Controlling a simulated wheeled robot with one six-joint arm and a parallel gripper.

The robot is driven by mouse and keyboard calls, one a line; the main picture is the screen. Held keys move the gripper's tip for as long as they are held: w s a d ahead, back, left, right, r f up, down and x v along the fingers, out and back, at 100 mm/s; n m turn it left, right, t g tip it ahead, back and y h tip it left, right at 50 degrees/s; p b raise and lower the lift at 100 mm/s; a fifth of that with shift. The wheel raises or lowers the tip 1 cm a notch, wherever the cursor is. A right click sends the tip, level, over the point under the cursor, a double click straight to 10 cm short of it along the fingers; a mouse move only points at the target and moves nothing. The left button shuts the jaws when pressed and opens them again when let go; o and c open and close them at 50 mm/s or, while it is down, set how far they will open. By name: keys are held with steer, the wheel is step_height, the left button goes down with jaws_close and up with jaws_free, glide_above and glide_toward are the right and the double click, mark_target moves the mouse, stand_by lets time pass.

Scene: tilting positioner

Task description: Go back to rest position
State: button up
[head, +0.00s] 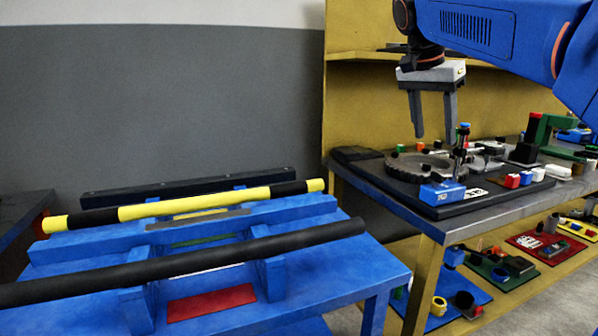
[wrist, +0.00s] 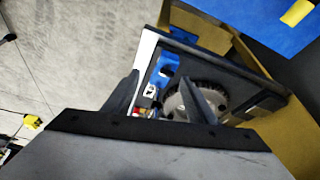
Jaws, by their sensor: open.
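My gripper (head: 432,115) hangs from my blue arm in the head view, above the left part of the workbench. Its two grey fingers point down and stand apart, with nothing between them. Below it is the tilting positioner, with a dark toothed round plate (head: 418,166) and a blue block (head: 442,192) on a black base. In the wrist view the fingers of my gripper (wrist: 165,90) are spread, and the toothed plate (wrist: 205,97) and blue block (wrist: 178,62) lie beyond them. I cannot tell the exact height of the fingers above the plate.
A blue table (head: 350,270) at the left carries a yellow and black bar (head: 200,201) and a long black bar (head: 190,262). Several small coloured parts lie on the workbench (head: 430,225). A yellow panel (head: 360,100) stands behind it. Its lower shelf holds coloured trays (head: 540,243).

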steer(key=s+a+f+n+t+y, duration=0.1)
steer(key=s+f+n, duration=0.4)
steer(key=s+f, duration=0.8)
steer(key=s+a+f+n+t+y, duration=0.1)
steer(key=s+f+n, duration=0.5)
steer(key=s+f, duration=0.8)
step_height(320, 180, down, 8)
steer(key=shift+a+t+y, duration=0.3)
steer(key=shift+a+y, duration=0.25)
steer(key=shift+y, duration=0.25)
